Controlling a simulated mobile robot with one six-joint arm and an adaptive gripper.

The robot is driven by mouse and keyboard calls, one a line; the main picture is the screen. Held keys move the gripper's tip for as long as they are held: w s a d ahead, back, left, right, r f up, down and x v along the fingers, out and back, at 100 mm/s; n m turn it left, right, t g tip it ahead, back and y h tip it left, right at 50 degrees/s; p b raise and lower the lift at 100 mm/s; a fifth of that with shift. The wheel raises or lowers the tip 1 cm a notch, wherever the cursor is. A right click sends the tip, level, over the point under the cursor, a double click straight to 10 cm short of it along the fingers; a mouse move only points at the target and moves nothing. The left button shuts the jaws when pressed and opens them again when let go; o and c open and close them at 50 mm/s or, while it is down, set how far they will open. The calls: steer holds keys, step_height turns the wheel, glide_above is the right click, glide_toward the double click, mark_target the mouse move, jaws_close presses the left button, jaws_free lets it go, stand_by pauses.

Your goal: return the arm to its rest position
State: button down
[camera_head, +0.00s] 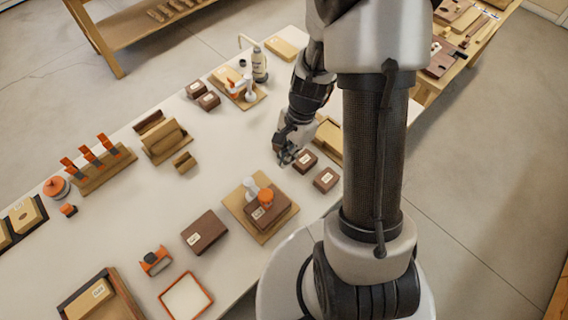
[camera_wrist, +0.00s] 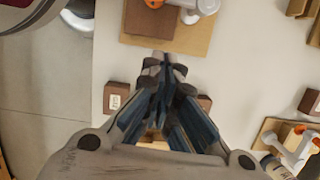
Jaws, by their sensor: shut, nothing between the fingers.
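My gripper (camera_head: 286,157) hangs over the right side of the white bench, just left of two small brown blocks. In the wrist view my gripper (camera_wrist: 168,62) has its fingers together with nothing between them. One small brown block (camera_head: 304,161) is close to the gripper and the other brown block (camera_head: 326,179) lies a little further right. A brown block also shows in the wrist view (camera_wrist: 116,97), left of the fingers. My upper arm crosses the right of the head view and hides part of the bench edge.
A wooden board (camera_head: 237,204) with a brown block, an orange knob and a white part lies in front of the gripper. A tan tray (camera_head: 331,139) sits behind it, partly hidden by my arm. A bottle (camera_head: 259,66) stands at the back. The bench middle (camera_head: 215,150) is clear.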

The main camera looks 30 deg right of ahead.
steer(key=shift+d+r, duration=0.15)
steer(key=shift+r, duration=0.55)
steer(key=s+a+r+n+t+h+b, duration=0.1)
steer(key=a+r+n, duration=0.1)
steer(key=r+n, duration=0.35)
steer(key=s+a+r+n+t, duration=0.1)
steer(key=s+a+r+n, duration=0.1)
steer(key=r, duration=0.6)
steer(key=s+a+r+n+t+h+b, duration=0.1)
steer(key=s+a+r+n+t+b, duration=0.1)
steer(key=s+r+n, duration=0.5)
steer(key=s+r+t, duration=0.1)
steer(key=s, duration=0.2)
steer(key=shift+h, duration=0.4)
